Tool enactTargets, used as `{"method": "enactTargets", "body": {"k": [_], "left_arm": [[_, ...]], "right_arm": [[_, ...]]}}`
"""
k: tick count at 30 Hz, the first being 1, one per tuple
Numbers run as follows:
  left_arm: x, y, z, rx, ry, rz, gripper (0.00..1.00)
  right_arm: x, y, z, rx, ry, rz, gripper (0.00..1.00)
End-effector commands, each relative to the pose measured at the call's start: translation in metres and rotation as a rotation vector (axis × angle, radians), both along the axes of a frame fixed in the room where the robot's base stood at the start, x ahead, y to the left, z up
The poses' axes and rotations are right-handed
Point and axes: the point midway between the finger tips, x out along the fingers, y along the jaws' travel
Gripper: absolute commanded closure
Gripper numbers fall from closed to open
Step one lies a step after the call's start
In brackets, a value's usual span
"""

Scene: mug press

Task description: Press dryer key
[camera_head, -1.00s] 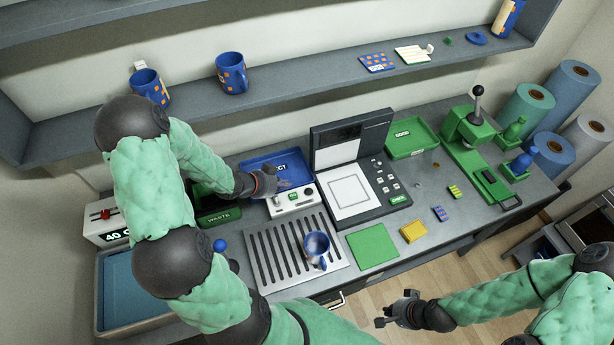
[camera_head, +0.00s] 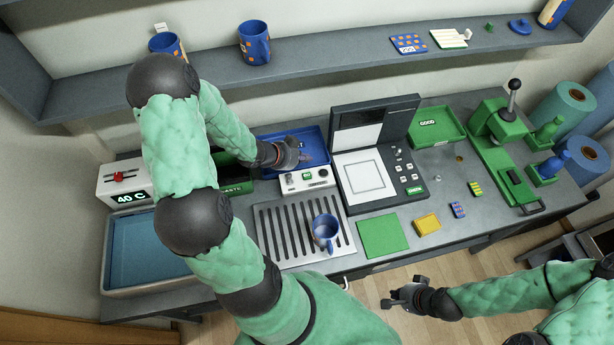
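The dryer is a slotted grey rack (camera_head: 283,237) with a white control box (camera_head: 307,180) at its back edge. The box has small dark knobs and a green key or display (camera_head: 307,176). A blue mug (camera_head: 326,229) stands on the rack. My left gripper (camera_head: 304,157) is just behind the control box, over the blue tray (camera_head: 318,140), and appears apart from the keys. Its fingers are too small and dark to tell whether they are open. My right gripper (camera_head: 388,302) is over the floor in front of the bench, its finger state unclear.
A press plate unit (camera_head: 362,180) with a raised lid stands right of the dryer. A green lever press (camera_head: 500,150) is farther right. A white box reading 40 C (camera_head: 124,181) and a blue basin (camera_head: 150,255) are left. A shelf (camera_head: 350,62) runs above.

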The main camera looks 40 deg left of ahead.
Motion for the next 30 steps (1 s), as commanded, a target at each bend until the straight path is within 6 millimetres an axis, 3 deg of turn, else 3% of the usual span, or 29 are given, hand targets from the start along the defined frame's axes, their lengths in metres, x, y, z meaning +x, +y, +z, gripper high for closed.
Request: {"method": "enactTargets", "body": {"k": [16,30], "left_arm": [[0.0,0.0,-0.065,0.0,0.0,0.0,1.0],[0.0,0.0,-0.073,0.0,0.0,0.0,1.0]], "right_arm": [[0.0,0.0,-0.061,0.0,0.0,0.0,1.0],[0.0,0.0,-0.066,0.0,0.0,0.0,1.0]]}}
